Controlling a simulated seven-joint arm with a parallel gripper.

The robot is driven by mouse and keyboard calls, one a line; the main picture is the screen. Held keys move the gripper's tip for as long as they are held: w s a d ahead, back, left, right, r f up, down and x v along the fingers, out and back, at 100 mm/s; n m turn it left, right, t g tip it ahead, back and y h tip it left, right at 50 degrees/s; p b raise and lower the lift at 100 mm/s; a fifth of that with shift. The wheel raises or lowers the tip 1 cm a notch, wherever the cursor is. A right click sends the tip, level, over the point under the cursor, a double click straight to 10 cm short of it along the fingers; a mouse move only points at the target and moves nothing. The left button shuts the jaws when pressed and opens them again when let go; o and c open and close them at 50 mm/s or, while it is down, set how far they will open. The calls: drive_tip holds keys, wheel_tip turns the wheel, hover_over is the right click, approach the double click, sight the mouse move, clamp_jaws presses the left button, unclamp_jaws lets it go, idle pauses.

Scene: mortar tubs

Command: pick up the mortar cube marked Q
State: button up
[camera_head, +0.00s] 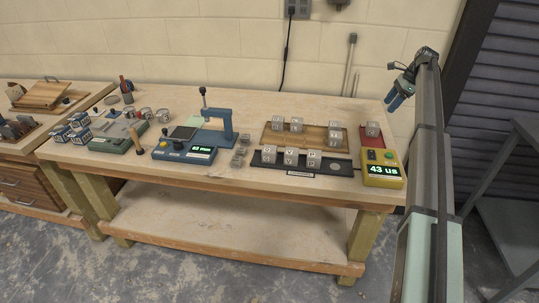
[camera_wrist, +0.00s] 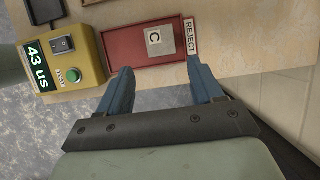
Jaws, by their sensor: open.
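Several grey mortar cubes stand on the bench in the head view. Three cubes (camera_head: 290,155) sit in a row on the dark tray, and several more (camera_head: 297,124) sit on the wooden tray behind it. Their letters are too small to read, so I cannot tell which is marked Q. Another cube (camera_head: 372,129) sits on the red reject tray; the wrist view shows it as the cube marked C (camera_wrist: 159,40). My gripper (camera_head: 397,102) is above the bench's right end, open and empty. Its fingers (camera_wrist: 160,75) point towards the red tray, apart from the C cube.
A yellow tester (camera_head: 381,168) reading "43 us" stands right of the dark tray (camera_head: 341,168), in front of the red tray (camera_wrist: 117,48). A blue press (camera_head: 217,128), blue meter (camera_head: 184,148) and small grey blocks (camera_head: 238,156) stand left. A wall lies behind.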

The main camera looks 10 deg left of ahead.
drive_tip(key=a+r+n, duration=0.1)
drive_tip(key=a+n, duration=0.1)
drive_tip(key=a, duration=1.5)
drive_tip(key=m, duration=0.2)
hover_over(273, 149)
drive_tip(key=d, duration=0.5)
drive_tip(key=shift+f, duration=0.5)
drive_tip(key=x, duration=0.8)
drive_tip(key=shift+x, duration=2.6)
drive_tip(key=shift+s+a+r, duration=0.1)
drive_tip(key=shift+a, duration=0.05)
